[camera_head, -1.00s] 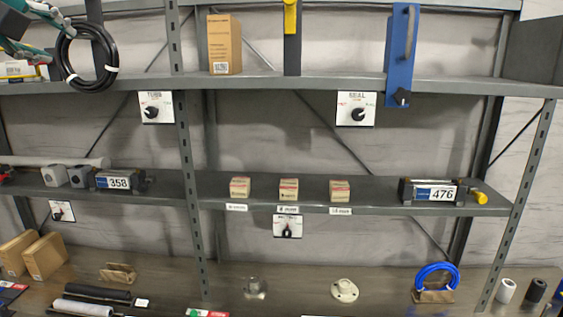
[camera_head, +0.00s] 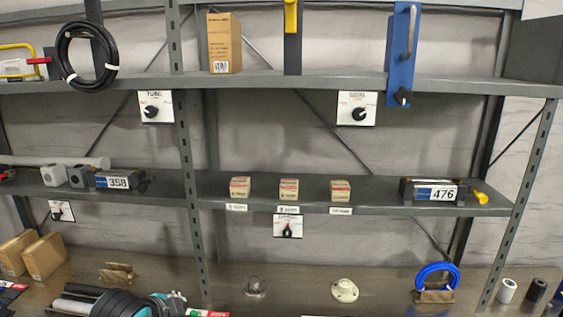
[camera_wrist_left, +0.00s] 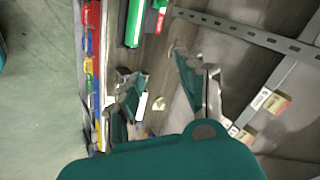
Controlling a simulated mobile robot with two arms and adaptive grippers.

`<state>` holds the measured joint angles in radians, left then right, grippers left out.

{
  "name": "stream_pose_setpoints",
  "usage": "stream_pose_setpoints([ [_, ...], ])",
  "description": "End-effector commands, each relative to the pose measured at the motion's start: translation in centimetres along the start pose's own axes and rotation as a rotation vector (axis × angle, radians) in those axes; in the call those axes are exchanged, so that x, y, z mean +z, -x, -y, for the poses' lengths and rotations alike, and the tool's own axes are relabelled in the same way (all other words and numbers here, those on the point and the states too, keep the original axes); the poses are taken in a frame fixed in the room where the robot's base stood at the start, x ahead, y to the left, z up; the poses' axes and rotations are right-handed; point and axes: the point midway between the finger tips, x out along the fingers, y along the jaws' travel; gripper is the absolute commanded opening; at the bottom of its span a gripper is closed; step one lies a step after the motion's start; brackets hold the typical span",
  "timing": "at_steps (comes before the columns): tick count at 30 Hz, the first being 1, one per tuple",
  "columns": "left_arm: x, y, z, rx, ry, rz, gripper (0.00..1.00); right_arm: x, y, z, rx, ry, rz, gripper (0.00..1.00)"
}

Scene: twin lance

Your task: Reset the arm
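My left arm shows at the bottom left of the head view, with its dark wrist (camera_head: 120,303) low over the bench. The teal part of my left gripper (camera_head: 172,302) is at the lower picture edge, close to the green-and-red item on the bench. In the left wrist view my left gripper (camera_wrist_left: 160,78) has its two fingers spread well apart, with nothing between them. My right arm and gripper are in neither view.
A black hose coil (camera_head: 87,57) hangs at the upper shelf. Small boxes (camera_head: 289,189) and a unit marked 476 (camera_head: 437,191) stand on the middle shelf. A blue ring (camera_head: 437,276) and a pale flange (camera_head: 344,290) are on the bench. Uprights (camera_head: 190,200) divide the rack.

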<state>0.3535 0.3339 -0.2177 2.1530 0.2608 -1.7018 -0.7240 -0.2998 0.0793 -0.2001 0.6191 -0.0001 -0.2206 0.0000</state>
Motion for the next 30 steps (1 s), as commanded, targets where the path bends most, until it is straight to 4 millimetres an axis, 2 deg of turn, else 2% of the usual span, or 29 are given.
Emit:
stream_pose_setpoints([
  [1, 1.4, -0.8, -4.0, 0.051, 0.085, 0.016, 0.39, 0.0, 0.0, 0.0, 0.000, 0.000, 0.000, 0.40],
  [3, 3.2, -1.2, -8.6, 0.099, 0.215, 0.044, 0.39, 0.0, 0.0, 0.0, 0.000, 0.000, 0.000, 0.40],
  [6, 5.7, -0.8, -14.2, 0.152, 0.388, 0.094, 0.39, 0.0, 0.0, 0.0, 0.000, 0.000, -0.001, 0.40],
  [9, 7.7, -0.1, -18.2, 0.185, 0.523, 0.145, 0.39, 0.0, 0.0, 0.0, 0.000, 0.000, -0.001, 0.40],
  [15, 10.6, 1.9, -23.7, 0.220, 0.718, 0.234, 0.39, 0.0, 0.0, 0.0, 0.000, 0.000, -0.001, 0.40],
  [24, 13.9, 4.8, -29.3, 0.235, 0.933, 0.359, 0.39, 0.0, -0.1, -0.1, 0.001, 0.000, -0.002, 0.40],
  [25, 14.1, 3.4, -29.7, 0.235, 0.927, 0.358, 0.39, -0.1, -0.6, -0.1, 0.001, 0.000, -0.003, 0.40],
  [30, 15.4, -1.3, -32.0, 0.246, 0.919, 0.369, 0.39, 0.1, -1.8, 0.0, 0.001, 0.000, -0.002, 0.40],
])
